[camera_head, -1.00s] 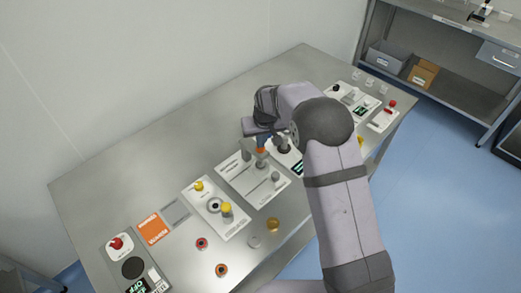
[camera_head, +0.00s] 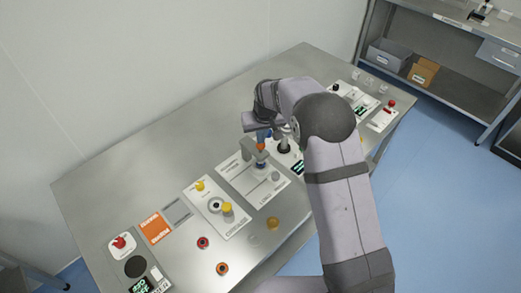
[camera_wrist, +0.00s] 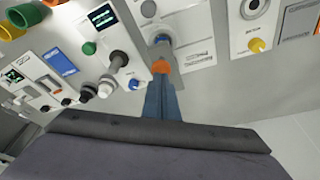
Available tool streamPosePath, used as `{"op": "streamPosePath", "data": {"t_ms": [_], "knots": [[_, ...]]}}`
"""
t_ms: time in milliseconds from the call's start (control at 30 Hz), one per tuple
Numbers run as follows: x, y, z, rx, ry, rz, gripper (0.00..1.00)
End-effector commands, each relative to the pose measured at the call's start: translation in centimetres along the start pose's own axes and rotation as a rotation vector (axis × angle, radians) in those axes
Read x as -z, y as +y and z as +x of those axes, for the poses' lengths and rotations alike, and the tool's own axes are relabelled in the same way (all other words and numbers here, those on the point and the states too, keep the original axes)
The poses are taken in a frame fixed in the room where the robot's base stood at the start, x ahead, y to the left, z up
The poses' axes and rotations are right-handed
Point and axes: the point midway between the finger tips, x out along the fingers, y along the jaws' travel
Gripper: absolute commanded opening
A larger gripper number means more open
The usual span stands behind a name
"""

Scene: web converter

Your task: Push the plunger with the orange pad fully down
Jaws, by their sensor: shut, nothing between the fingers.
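The orange pad (camera_head: 261,147) shows by the press-like stand (camera_head: 247,152) on a white panel (camera_head: 235,181) near the middle of the table. My gripper (camera_head: 262,137) points down from above, its blue fingers closed and empty, the tips at the orange pad. In the wrist view, the fingers (camera_wrist: 161,90) run up to the orange pad (camera_wrist: 161,66), with no clear gap. A blue ring-like part (camera_wrist: 162,40) lies just beyond it. The plunger's shaft is mostly hidden, and I cannot tell how far down it is.
A panel with yellow knobs (camera_head: 227,208) is left of the stand. A dark knob (camera_head: 284,149) stands close on the right, and a grey knob (camera_wrist: 117,60) shows in the wrist view. Loose round pieces (camera_head: 203,242) lie near the front edge. The table's back left is clear.

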Motion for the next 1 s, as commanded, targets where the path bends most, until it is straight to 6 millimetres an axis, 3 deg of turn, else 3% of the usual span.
{"op": "streamPosePath", "data": {"t_ms": [467, 1000], "knots": [[0.2, 0.0, -0.4, 0.000, 0.002, 0.000, 0.00], [1.6, 0.0, -4.8, 0.000, 0.003, 0.000, 0.00]]}}
